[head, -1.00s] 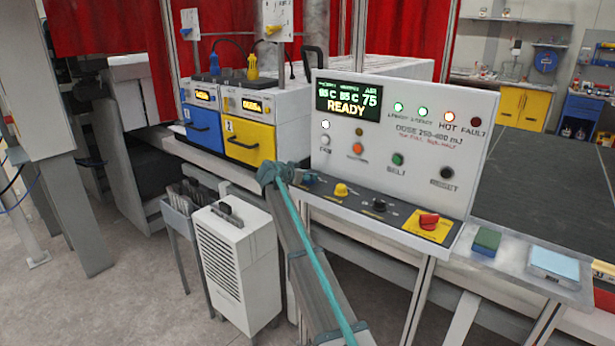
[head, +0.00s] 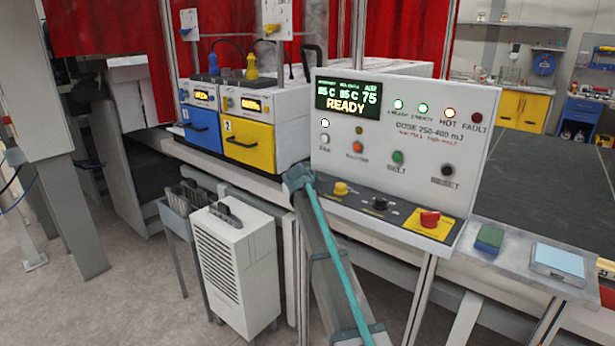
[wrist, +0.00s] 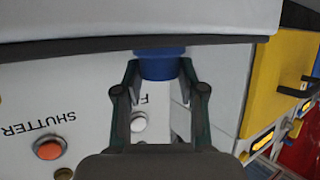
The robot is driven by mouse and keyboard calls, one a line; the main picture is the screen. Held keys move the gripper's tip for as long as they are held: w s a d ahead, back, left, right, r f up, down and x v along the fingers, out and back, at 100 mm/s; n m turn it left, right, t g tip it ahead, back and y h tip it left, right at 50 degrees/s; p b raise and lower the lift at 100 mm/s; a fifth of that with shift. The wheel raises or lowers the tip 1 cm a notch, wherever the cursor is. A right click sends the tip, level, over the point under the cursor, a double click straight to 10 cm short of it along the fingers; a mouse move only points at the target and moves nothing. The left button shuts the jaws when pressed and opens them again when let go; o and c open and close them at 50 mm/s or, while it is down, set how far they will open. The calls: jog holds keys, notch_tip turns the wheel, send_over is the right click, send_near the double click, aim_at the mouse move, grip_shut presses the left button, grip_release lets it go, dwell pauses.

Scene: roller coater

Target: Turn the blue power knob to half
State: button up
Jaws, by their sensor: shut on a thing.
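The blue power knob (wrist: 160,66) sits on the front ledge of the white control panel (head: 475,130). In the wrist view it lies between the two fingers of my gripper (wrist: 160,80), which is shut on it. In the head view my gripper (head: 299,178) is at the left end of the dark knob strip and hides the blue knob. The knob's pointer and scale marks cannot be read. The display (head: 347,100) reads READY, with 75 at its right.
Right of my gripper on the strip are a yellow knob (head: 341,188), a black knob (head: 380,203) and a red switch (head: 429,218) on a yellow plate. Blue (head: 203,136) and yellow (head: 248,144) drawers stand left of the panel. A white slatted unit (head: 235,265) stands below.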

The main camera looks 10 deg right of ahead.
jog(key=shift+d+r+n+t+y+p, duration=0.1)
jog(key=shift+n+t+y+p, duration=0.05)
jog(key=shift+n+y+p, duration=0.45)
jog(key=shift+d+r+n+t+y+p, duration=0.1)
jog(key=shift+n+t+y+p, duration=0.05)
jog(key=shift+n+y+p, duration=0.5)
jog(key=shift+y, duration=0.25)
jog(key=shift+f+n+y+p, duration=0.2)
jog(key=shift+n+y+p, duration=0.15)
jog(key=shift+p, duration=0.15)
jog(key=o, duration=1.1)
jog(key=shift+o, duration=0.2)
